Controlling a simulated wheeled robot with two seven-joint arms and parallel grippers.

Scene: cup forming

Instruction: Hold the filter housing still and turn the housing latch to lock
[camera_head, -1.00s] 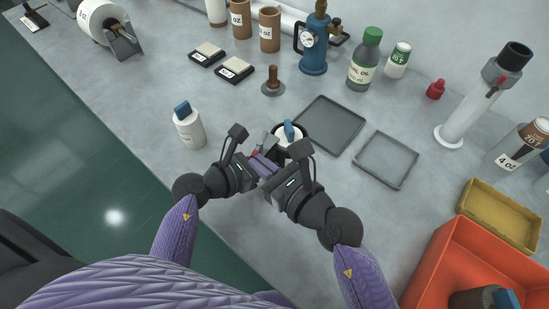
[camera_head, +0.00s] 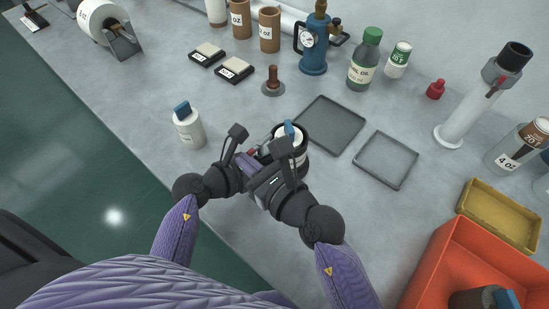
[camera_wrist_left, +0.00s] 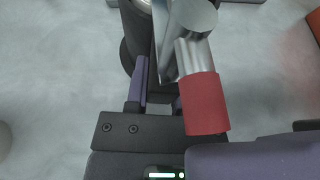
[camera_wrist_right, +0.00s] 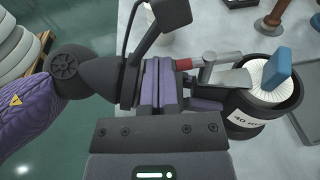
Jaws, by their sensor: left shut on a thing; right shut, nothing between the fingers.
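The filter housing (camera_head: 301,166) is a black cup on the bench, labelled in the right wrist view (camera_wrist_right: 262,134). A white pleated filter (camera_wrist_right: 268,76) with a blue top sits in it. The housing latch, a metal lever with a red grip (camera_wrist_right: 183,64), sticks out from the housing; the grip shows close up in the left wrist view (camera_wrist_left: 204,103). My left gripper (camera_wrist_left: 158,78) is shut on the housing's side, below the latch; the contact is partly hidden. My right gripper (camera_wrist_right: 158,66) is shut and empty, its purple fingertips close beside the red grip; touching or apart, I cannot tell.
A dark tray (camera_head: 333,124) and a grey tray (camera_head: 386,160) lie right of the housing. An orange bin (camera_head: 465,262) and a yellow tray (camera_head: 499,215) are at the right. The bench's front edge is near.

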